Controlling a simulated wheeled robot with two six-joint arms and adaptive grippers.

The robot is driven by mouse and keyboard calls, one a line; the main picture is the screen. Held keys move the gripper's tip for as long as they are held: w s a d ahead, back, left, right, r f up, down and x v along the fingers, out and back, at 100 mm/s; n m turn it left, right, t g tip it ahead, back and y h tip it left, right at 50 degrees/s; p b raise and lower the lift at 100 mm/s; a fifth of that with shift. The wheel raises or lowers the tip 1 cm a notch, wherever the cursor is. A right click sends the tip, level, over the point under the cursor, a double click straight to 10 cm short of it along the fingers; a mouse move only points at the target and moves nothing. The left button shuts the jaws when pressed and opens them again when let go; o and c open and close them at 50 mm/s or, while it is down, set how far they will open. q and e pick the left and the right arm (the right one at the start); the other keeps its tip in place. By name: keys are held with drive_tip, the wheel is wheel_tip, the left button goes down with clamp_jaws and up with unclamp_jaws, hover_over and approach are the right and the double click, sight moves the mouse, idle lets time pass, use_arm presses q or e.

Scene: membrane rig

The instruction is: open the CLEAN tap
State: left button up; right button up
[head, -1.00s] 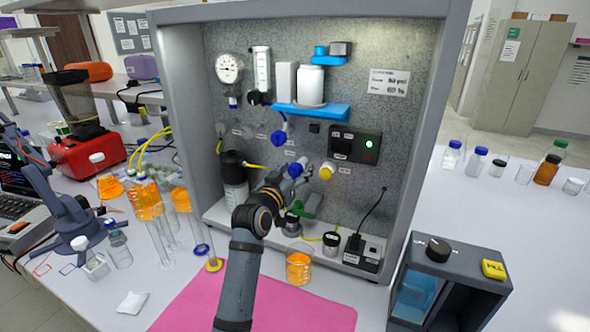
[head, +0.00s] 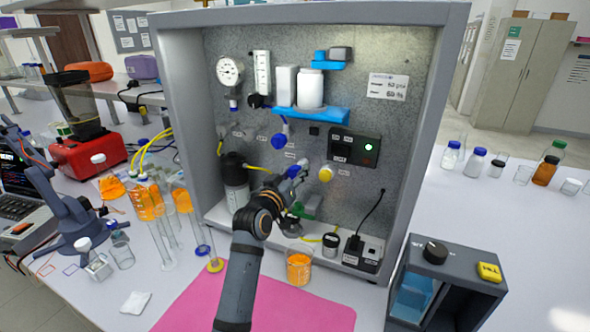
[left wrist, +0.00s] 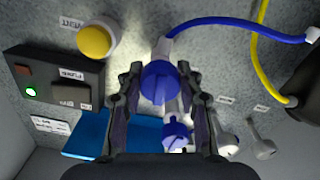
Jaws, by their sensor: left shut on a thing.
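A blue tap knob (head: 293,171) is on the grey panel, left of a round yellow knob (head: 326,173). My left gripper (head: 299,169) is at this blue knob and partly hides it in the head view. In the left wrist view the blue knob (left wrist: 160,82) sits between the two fingers of my left gripper (left wrist: 160,88), which is shut on it. A blue tube runs from beside it to the right. A second blue knob (left wrist: 176,133) shows below it there, outside the grip. My right gripper is out of view.
A blue shelf (head: 335,115) with a white bottle is above the taps. A black box with a green light (head: 355,147) is at right. The cabinet walls bound both sides.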

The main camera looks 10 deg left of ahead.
use_arm(q)
drive_tip(key=n+p, duration=0.2)
drive_tip(key=n, duration=0.1)
drive_tip(key=n+p, duration=0.6)
drive_tip(key=shift+r, duration=0.25)
drive_tip(key=n+p, duration=0.4)
drive_tip(key=shift+f+n+p, duration=0.2)
drive_tip(key=shift+n+p, duration=0.65)
drive_tip(key=shift+n, duration=0.75)
drive_tip(key=o, duration=1.2)
drive_tip(key=shift+f, duration=0.1)
